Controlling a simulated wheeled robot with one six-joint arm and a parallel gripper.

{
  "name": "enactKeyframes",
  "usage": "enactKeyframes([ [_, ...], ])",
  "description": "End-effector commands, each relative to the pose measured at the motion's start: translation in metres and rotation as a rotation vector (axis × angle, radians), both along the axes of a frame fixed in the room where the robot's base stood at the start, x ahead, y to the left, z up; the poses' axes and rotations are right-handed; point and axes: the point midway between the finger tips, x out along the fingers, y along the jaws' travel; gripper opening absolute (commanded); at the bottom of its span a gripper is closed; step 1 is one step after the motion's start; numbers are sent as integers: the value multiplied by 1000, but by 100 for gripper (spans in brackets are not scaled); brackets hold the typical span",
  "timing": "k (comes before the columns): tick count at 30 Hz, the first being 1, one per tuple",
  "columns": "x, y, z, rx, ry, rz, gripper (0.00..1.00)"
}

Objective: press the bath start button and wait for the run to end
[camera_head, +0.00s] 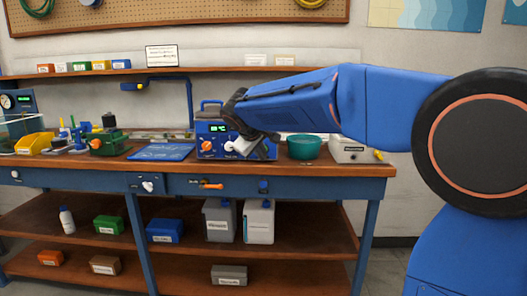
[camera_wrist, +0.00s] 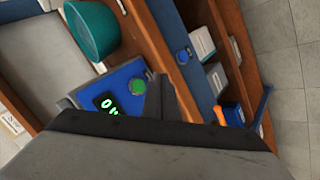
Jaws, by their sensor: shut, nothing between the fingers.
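A teal bowl (camera_head: 305,147) and a white box (camera_head: 349,150) stand right of the unit. A blue mat (camera_head: 162,152), a green device (camera_head: 109,144) and a yellow bin (camera_head: 35,143) are to its left.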

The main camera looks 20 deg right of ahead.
Motion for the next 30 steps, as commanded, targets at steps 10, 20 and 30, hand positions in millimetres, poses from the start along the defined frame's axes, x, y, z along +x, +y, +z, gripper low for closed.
enactKeyframes([
  [10, 30, -10, 0, 1, -1, -1, 0],
  [20, 35, -12, 0, 1, 0, -1, 0],
  [30, 34, -11, 0, 1, 0, -1, 0],
])
